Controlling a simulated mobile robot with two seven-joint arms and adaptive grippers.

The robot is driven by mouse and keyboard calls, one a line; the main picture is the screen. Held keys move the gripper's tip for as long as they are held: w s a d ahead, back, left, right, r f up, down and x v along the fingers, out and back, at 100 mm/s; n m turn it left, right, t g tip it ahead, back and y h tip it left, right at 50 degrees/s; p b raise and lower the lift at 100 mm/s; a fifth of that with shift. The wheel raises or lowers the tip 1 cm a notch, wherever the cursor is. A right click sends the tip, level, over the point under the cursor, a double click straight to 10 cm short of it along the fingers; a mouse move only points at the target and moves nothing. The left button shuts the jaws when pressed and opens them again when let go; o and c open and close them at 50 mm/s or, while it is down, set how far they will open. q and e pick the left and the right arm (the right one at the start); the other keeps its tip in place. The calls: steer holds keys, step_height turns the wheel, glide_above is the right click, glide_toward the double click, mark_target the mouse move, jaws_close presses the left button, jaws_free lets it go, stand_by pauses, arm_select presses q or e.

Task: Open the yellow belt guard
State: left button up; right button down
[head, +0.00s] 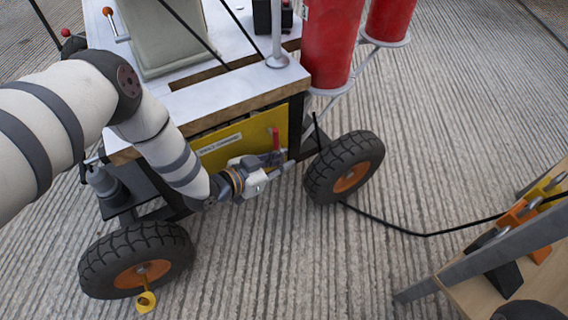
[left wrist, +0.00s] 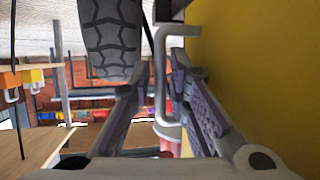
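The yellow belt guard (head: 228,142) is an upright yellow panel with a pale label, set in the side of the cart under its top. It fills the right side of the left wrist view (left wrist: 255,60). A red-gripped handle (head: 276,138) stands by its right end; in the left wrist view a bent grey bar (left wrist: 160,75) runs between my fingers. My left gripper (head: 281,162) is beside the guard's lower right part. Its fingers (left wrist: 162,90) are apart, on either side of the bar, with a visible gap. My right gripper is not in view.
The cart has black tyres; one (head: 344,168) is close to the right of my left gripper, another (head: 136,260) at lower left. Red cylinders (head: 331,40) stand at the cart's right. A black cable (head: 425,235) crosses the ribbed floor to a wooden rack (head: 470,290).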

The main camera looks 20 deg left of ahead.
arm_select(q)
steer(key=shift+w+d, duration=0.1)
steer(key=shift+w, duration=0.1)
jaws_close()
